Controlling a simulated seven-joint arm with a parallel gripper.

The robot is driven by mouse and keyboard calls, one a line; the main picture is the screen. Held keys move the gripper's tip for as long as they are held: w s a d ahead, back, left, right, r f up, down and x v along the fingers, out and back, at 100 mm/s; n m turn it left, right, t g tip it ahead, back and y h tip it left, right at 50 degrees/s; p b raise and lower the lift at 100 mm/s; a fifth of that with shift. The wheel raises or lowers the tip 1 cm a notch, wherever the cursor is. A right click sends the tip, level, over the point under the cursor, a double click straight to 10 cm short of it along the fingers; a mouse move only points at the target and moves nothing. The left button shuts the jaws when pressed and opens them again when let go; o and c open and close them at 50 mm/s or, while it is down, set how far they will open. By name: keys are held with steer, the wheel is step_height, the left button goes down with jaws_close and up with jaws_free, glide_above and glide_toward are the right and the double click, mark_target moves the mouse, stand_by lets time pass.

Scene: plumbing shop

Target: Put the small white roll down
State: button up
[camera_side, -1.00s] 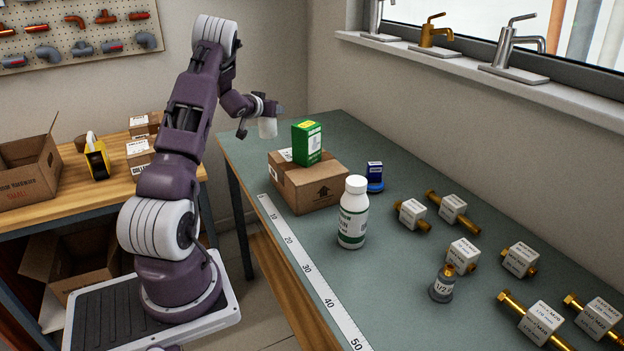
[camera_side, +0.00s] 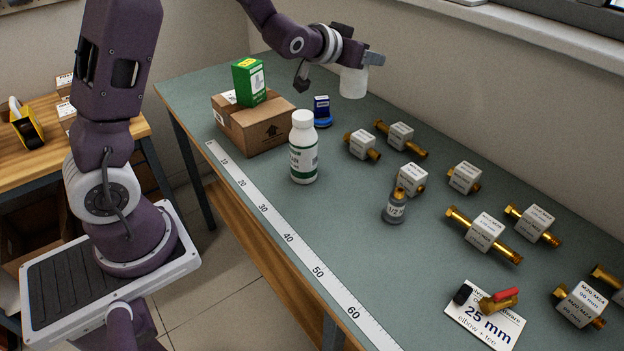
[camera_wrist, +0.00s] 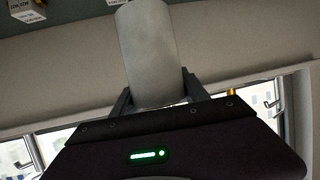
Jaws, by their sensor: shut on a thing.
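The small white roll (camera_side: 353,82) is held in my gripper (camera_side: 366,64), above the far part of the green-topped bench (camera_side: 345,215). The roll hangs below the jaws, clear of the bench, and looks close to upright in the side view. In the wrist view the roll (camera_wrist: 150,50) sits between the two dark fingers of my gripper (camera_wrist: 158,92), which are shut on it. The roll's outer end points away from the gripper toward the bench edge at the top of that view.
A cardboard box (camera_side: 252,122) with a green box (camera_side: 249,82) on it stands at the left. A white bottle (camera_side: 303,150) and a blue stamp-like item (camera_side: 322,112) are nearby. Several brass fittings with white labels (camera_side: 486,232) lie right. A ruler strip (camera_side: 290,240) runs along the front edge.

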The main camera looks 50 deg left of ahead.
steer(key=s+d+f+m+h, duration=0.1)
steer(key=s+d+h, duration=0.15)
steer(key=d, duration=0.45)
steer(key=s+d+f+m+h, duration=0.1)
steer(key=s+d+m, duration=0.1)
steer(key=s+d, duration=0.35)
steer(key=s+d+f+m+g+h, duration=0.2)
steer(key=s+d+f+m+h, duration=0.1)
steer(key=d+f+m+h, duration=0.25)
steer(key=s+a+f+m+g+h, duration=0.1)
steer(key=s+a+m+g+h, duration=0.1)
steer(key=s+m+g+h, duration=0.7)
steer(key=f+t+y, duration=0.1)
steer(key=f, duration=0.2)
steer(key=s+f+n+y, duration=0.1)
steer(key=f, duration=0.2)
steer(key=s+f+t, duration=0.1)
steer(key=f, duration=0.3)
steer(key=shift+s+a+n+t+y, duration=0.1)
steer(key=shift+s+n+t+y, duration=0.05)
steer(key=shift+n+t+y, duration=0.2)
steer(key=shift+f, duration=0.2)
steer(key=o, duration=1.5)
steer(key=shift+r, duration=0.1)
